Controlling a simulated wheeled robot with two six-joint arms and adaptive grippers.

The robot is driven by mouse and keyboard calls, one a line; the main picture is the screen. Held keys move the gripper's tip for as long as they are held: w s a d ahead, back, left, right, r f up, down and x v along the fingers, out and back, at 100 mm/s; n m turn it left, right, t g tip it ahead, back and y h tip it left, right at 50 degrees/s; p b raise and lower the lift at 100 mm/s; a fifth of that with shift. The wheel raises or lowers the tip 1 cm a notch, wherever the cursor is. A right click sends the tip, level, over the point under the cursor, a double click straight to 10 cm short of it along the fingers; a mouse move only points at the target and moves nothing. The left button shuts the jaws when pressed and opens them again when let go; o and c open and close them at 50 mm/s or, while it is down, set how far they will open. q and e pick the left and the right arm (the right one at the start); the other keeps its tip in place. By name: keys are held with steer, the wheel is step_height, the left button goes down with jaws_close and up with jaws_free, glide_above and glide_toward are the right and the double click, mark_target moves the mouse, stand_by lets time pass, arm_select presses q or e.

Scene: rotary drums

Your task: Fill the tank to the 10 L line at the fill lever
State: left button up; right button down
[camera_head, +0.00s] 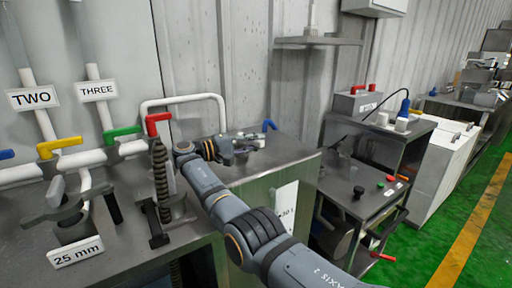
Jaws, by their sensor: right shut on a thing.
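The steel tank (246,183) stands in the middle of the view, with a white scale label (285,208) on its front, partly covered by my right arm. The label's lines and the liquid level are too small to read. My right gripper (246,149) is over the tank's top, pointing right. It is shut on a small part there, which looks like the fill lever; the jaws hide most of it. A blue-handled valve (270,125) stands just behind and right of the gripper. My left gripper is not in view.
At left, white pipes carry yellow (59,146), green (122,132) and red (157,123) handles, near signs TWO and THREE. A button-panel cart (362,188) is at right, beside green floor.

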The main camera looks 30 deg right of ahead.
steer(key=shift+r, duration=0.1)
steer(key=c, duration=1.2)
jaws_free()
steer(key=shift+w, duration=0.1)
